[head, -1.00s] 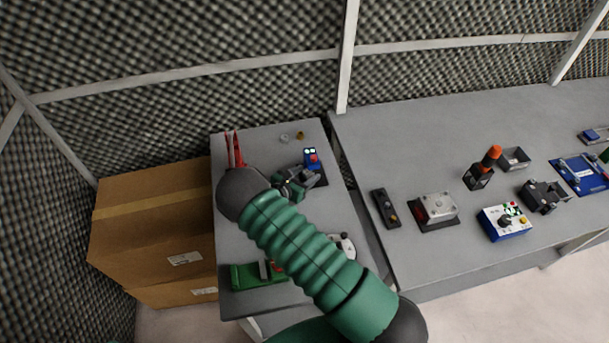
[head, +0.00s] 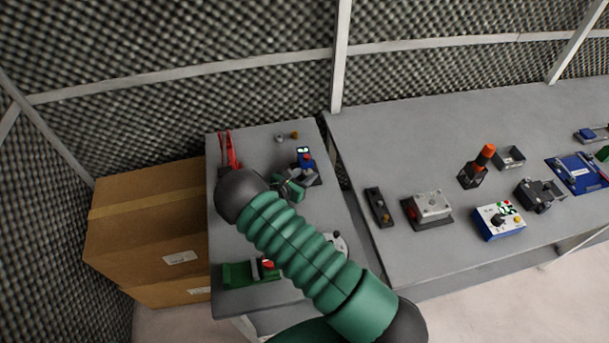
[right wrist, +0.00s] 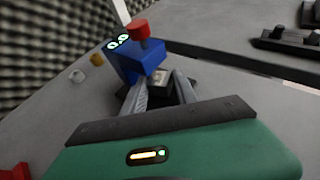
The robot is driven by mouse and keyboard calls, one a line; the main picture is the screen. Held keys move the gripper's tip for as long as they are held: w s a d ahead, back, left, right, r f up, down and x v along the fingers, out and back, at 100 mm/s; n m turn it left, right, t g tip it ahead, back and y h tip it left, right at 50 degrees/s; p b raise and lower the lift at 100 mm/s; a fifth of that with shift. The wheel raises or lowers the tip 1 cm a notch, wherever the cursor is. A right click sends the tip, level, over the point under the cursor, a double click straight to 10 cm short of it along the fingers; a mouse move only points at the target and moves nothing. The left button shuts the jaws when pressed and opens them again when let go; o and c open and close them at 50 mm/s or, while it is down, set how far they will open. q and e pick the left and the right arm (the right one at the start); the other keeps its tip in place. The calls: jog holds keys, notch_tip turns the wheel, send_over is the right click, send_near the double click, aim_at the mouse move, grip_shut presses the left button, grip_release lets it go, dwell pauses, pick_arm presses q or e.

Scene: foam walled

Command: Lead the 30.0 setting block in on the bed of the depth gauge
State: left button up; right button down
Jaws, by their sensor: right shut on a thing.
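The depth gauge (head: 304,157) stands on the small left table, with a blue body and a red knob. In the right wrist view the blue body (right wrist: 148,62) is straight ahead, with lit green displays at its upper left. My right gripper (right wrist: 159,83) is at the foot of the gauge, its two grey fingers reaching towards the bed. It is shut on a small pale grey block (right wrist: 160,77), taken as the 30.0 setting block; no marking is readable. The fingers hide much of the bed, and I cannot tell whether the block touches it. My left gripper is not in view.
Red-handled pliers (head: 229,152) lie left of my arm. A grey knob (head: 280,139) and a brass one (head: 294,135) stand behind the gauge. A green fixture (head: 250,273) is at the table's front. The larger table (head: 420,150) to the right holds several devices.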

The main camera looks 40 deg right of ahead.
jog(key=shift+d, duration=0.15)
jog(key=c, duration=1.4)
grip_release()
jog(key=shift+w+f, duration=0.1)
jog(key=shift+f, duration=0.05)
jog(key=o, duration=0.5)
jog(key=shift+w+a, duration=0.15)
jog(key=shift+a, duration=0.15)
jog(key=shift+a+r, duration=0.15)
jog(key=shift+r, duration=0.05)
jog(key=b+v, duration=0.1)
jog(key=v, duration=1.6)
jog(key=shift+f, duration=0.2)
